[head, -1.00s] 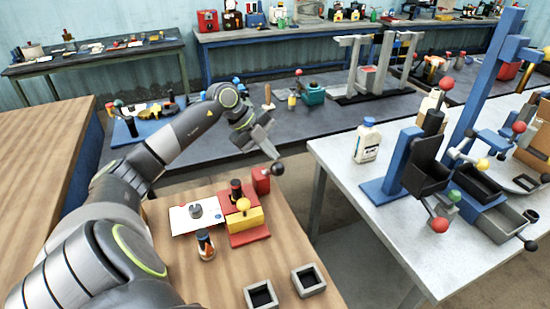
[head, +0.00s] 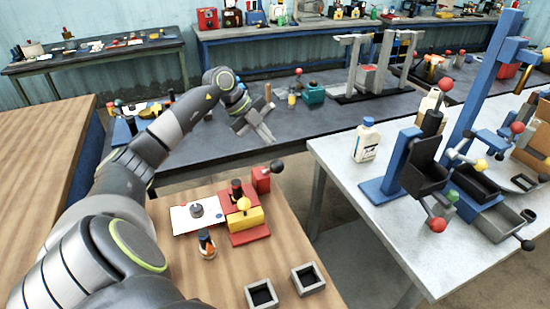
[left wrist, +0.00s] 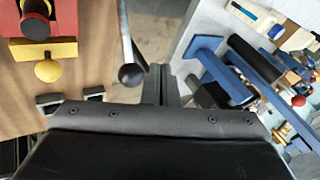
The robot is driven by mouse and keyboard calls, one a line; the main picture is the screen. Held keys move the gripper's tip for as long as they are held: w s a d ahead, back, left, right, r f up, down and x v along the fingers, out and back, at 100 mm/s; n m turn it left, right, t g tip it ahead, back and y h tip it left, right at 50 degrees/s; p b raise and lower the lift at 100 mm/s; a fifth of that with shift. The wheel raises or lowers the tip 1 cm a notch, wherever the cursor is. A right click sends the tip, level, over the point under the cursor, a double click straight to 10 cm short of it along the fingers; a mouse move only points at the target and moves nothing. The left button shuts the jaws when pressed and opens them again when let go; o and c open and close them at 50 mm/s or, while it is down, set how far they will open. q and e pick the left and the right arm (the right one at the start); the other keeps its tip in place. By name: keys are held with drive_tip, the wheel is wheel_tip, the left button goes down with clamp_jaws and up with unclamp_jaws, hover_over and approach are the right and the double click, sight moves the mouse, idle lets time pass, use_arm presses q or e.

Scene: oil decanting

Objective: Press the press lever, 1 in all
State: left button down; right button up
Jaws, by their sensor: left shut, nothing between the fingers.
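A small red and yellow press (head: 243,218) stands on the wooden table. A lever with a black ball knob (head: 277,167) rises from the red block (head: 262,180) at its back right. My left gripper (head: 268,136) is shut and empty, above and behind the knob in the head view, apart from it. In the left wrist view the shut fingers (left wrist: 161,85) show, with the black knob (left wrist: 131,76) and its grey rod just left of them. The press's red and yellow body (left wrist: 43,40) is at the upper left there. My right gripper is not in view.
Two square grey trays (head: 261,294) are in front. A grey bench (head: 345,170) at right bears a white bottle (head: 367,140) and a tall blue stand (head: 480,80). A gap separates the tables.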

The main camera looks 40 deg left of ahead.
use_arm(q)
drive_tip(key=shift+w+a+r+p, duration=0.15)
drive_tip(key=shift+w+a+r, duration=0.05)
drive_tip(key=shift+a+r, duration=0.25)
drive_tip(key=shift+w+a+r+p, duration=0.15)
drive_tip(key=shift+w+a+r, duration=0.05)
drive_tip(key=shift+a+r, duration=0.2)
idle(0.4)
